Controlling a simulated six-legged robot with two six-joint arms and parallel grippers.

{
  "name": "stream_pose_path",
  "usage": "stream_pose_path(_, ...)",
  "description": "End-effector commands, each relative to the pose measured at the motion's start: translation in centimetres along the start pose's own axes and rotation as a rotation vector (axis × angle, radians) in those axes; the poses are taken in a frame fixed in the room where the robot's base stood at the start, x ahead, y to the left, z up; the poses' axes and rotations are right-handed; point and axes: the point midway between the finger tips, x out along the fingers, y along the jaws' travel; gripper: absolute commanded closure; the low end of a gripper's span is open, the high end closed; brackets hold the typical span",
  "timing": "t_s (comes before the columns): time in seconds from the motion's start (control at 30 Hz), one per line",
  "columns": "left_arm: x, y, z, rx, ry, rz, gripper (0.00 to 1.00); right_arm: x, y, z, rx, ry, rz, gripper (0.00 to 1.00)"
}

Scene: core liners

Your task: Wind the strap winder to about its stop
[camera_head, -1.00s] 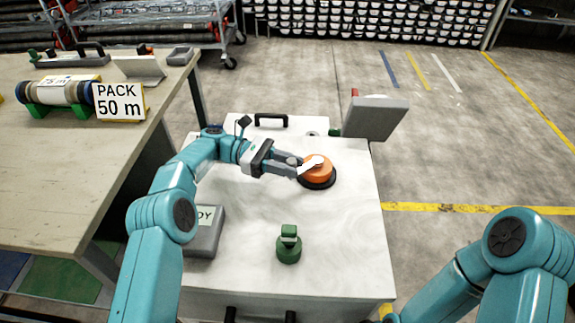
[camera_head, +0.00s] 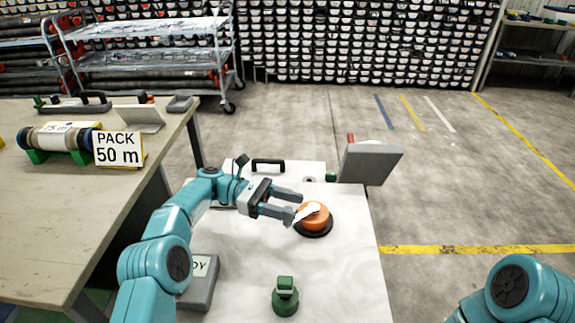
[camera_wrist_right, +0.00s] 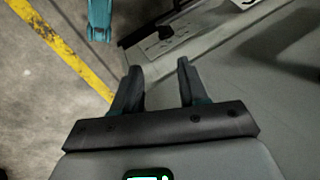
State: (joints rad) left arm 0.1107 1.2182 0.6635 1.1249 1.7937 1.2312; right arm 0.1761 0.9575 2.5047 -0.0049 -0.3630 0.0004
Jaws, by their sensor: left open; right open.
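The strap winder is an orange drum (camera_head: 314,222) on a black round base, with a white crank lever (camera_head: 309,211) across its top, on the white worktop (camera_head: 345,262). My left gripper (camera_head: 297,206) is open at the drum's left side. Its lower fingertip is close to the lever's outer end; I cannot tell whether they touch. My right gripper (camera_wrist_right: 158,66) is open and empty in the right wrist view, over floor and a pale surface. In the head view only part of my right arm shows, at the lower right.
A green fitting (camera_head: 285,297) stands at the worktop's front, and a grey box (camera_head: 202,284) marked "DY" lies at its left. A grey tilted panel (camera_head: 371,164) rises at the back right. A bench (camera_head: 60,225) with a "PACK 50 m" sign (camera_head: 119,149) stands left.

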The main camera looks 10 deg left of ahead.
Motion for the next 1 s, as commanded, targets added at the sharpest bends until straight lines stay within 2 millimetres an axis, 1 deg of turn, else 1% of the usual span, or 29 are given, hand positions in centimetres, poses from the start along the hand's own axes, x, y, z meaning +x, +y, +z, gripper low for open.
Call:
stream_pose_path(0.03, 0.0, 0.0, 1.6, 0.005, 0.002, 0.0, 0.5, -0.4, -0.1, 0.0, 0.0, 0.0, 0.0, 0.57)
stream_pose_path(0.23, 0.0, 0.0, 7.3, 0.006, 0.001, 0.0, 0.5, -1.4, -0.5, 0.0, 0.0, 0.0, 0.0, 0.57)
stream_pose_path(0.4, 0.1, 0.1, 11.9, 0.006, 0.0, 0.001, 0.5, -2.9, -1.0, 0.1, 0.0, 0.0, 0.0, 0.57)
stream_pose_path(0.5, 0.1, 0.1, 14.3, 0.004, 0.001, 0.0, 0.5, -3.9, -1.4, 0.1, 0.0, 0.0, 0.0, 0.57)
stream_pose_path(0.6, 0.1, 0.1, 16.1, 0.003, -0.001, 0.001, 0.5, -4.8, -1.7, 0.1, 0.0, 0.0, 0.0, 0.57)
stream_pose_path(0.7, 0.1, 0.1, 17.1, 0.002, -0.001, 0.001, 0.5, -5.3, -1.9, 0.1, 0.0, 0.0, 0.0, 0.57)
stream_pose_path(0.77, 0.1, 0.1, 17.4, 0.002, -0.001, 0.001, 0.5, -5.5, -2.0, 0.1, 0.0, 0.0, 0.0, 0.57)
stream_pose_path(1.0, 0.1, 0.1, 17.5, 0.001, -0.001, 0.001, 0.5, -5.4, -2.0, 0.1, 0.0, 0.0, 0.0, 0.57)
